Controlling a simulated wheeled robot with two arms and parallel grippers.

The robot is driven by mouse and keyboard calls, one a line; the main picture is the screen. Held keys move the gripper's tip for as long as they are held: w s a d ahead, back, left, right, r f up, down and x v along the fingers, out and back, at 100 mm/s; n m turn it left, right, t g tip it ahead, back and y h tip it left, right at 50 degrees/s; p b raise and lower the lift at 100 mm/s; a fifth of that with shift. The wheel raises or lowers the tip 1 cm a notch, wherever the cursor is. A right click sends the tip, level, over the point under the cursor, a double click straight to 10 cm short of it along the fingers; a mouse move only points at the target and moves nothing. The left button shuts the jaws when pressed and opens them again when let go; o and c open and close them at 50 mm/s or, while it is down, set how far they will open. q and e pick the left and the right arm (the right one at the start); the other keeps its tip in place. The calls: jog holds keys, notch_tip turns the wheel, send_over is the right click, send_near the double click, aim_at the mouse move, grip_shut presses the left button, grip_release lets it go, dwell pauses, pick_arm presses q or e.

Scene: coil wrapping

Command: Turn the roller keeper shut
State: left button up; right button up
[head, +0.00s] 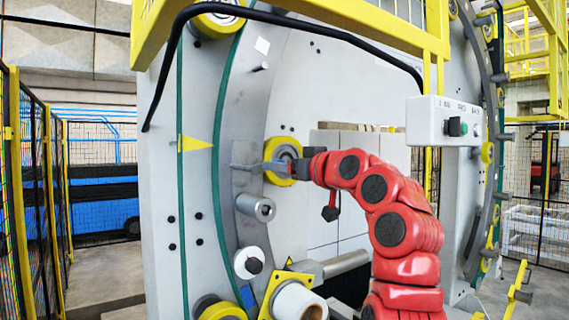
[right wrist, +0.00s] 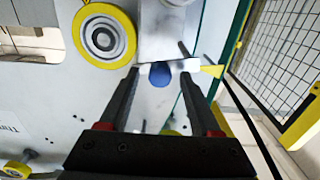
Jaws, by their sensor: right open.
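A yellow-rimmed roller (head: 283,151) with a grey hub sits on the grey machine face in the head view. In the right wrist view the roller (right wrist: 103,36) is up and left of my fingers. A small grey bar (head: 246,167), which looks like the keeper, lies just left of the roller. In the wrist view a pale bar (right wrist: 182,65) lies across my fingertips, with a blue round end (right wrist: 159,76) between them. My right gripper (head: 277,168) is open in front of the roller, fingers on either side of the blue end. I cannot tell whether they touch it. My left gripper is out of view.
A grey cylinder (head: 257,208) and a white roll (head: 298,301) stick out below the roller. A control box (head: 443,121) hangs at the right of my arm. A black hose (head: 290,21) arches overhead. Mesh fencing (head: 37,190) stands left.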

grip_shut()
dwell(1.4)
